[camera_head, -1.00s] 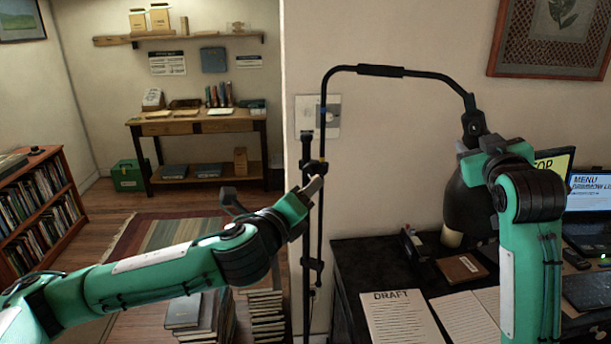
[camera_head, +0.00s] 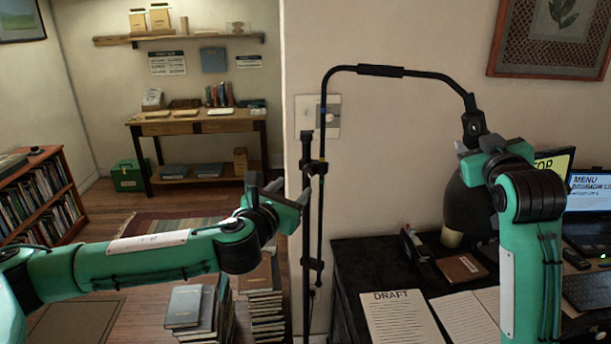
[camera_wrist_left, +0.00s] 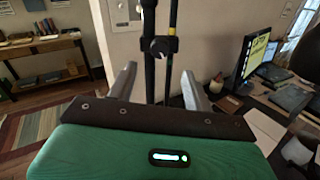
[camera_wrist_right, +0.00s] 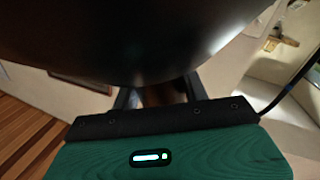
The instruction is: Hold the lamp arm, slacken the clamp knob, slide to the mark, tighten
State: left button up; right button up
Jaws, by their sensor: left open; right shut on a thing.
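The black lamp arm (camera_head: 420,75) rises along a floor post (camera_head: 307,230), bends over to the right and carries a dark lamp shade (camera_head: 465,210). A clamp (camera_head: 313,167) joins arm and post; its knob (camera_wrist_left: 158,46) faces my left gripper in the left wrist view. A small blue band (camera_head: 322,112) shows on the arm above the clamp. My left gripper (camera_head: 290,190) is open and empty, left of the post and slightly below the clamp, apart from the knob. My right gripper (camera_head: 482,143) is shut on the lamp's head end; the shade hides its grip in the right wrist view.
A black desk (camera_head: 350,270) with papers, a laptop (camera_head: 590,190) and a monitor stands at the right. Book stacks (camera_head: 264,300) stand on the floor left of the post. A wall plate (camera_head: 331,117) sits behind the arm.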

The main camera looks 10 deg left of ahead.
aim_at(308, 172)
pick_arm(q)
jog(key=x, duration=0.8)
jog(key=shift+w, duration=0.1)
jog(key=c, duration=1)
jog(key=shift+o, duration=0.2)
